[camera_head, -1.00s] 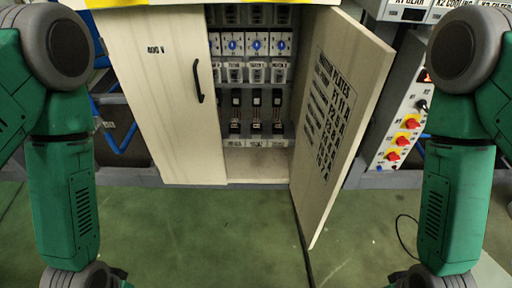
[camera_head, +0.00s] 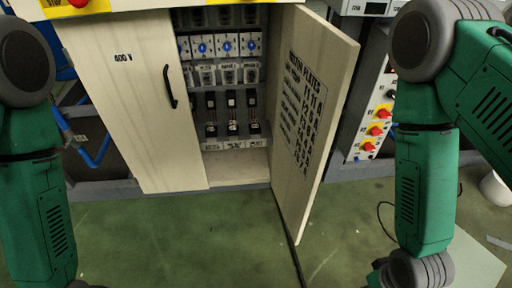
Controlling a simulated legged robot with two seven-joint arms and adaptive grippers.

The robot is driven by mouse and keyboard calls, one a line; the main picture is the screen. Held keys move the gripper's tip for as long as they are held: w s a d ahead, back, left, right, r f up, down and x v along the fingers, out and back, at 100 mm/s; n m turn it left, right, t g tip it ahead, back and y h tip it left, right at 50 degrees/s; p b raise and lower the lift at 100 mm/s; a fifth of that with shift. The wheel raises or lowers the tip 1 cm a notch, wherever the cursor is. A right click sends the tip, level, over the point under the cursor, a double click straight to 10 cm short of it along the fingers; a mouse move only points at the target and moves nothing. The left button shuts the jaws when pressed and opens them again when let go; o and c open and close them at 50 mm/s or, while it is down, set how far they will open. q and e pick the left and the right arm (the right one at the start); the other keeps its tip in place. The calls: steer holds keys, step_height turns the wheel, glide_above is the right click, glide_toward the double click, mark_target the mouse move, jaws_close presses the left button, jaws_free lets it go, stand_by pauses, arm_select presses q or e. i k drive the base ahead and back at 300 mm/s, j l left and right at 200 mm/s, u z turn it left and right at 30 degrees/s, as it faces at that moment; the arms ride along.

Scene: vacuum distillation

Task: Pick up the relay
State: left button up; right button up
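The open cabinet (camera_head: 240,172) stands ahead in the head view, with rows of electrical devices inside. A row of black devices (camera_head: 231,114) sits low in it, and modules with blue dials (camera_head: 225,46) sit higher up. I cannot tell which of these is the relay. My two green arms hang at the left and right sides of the view. Both grippers are below the bottom edge, out of sight, so nothing can be seen in them.
The left cabinet door (camera_head: 135,110) is shut and has a black handle. The right door (camera_head: 312,115) with a printed list stands open towards me. A panel with red knobs (camera_head: 372,130) is to the right. The green floor (camera_head: 190,240) in front is mostly clear, with a dark cable.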

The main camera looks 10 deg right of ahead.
mark_target(233, 127)
steer(key=i+z, duration=0.35)
steer(key=i+j+z, duration=0.15)
steer(key=z, duration=0.2)
steer(key=i+j+z, duration=0.2)
steer(key=z, duration=0.15)
steer(key=i, duration=0.1)
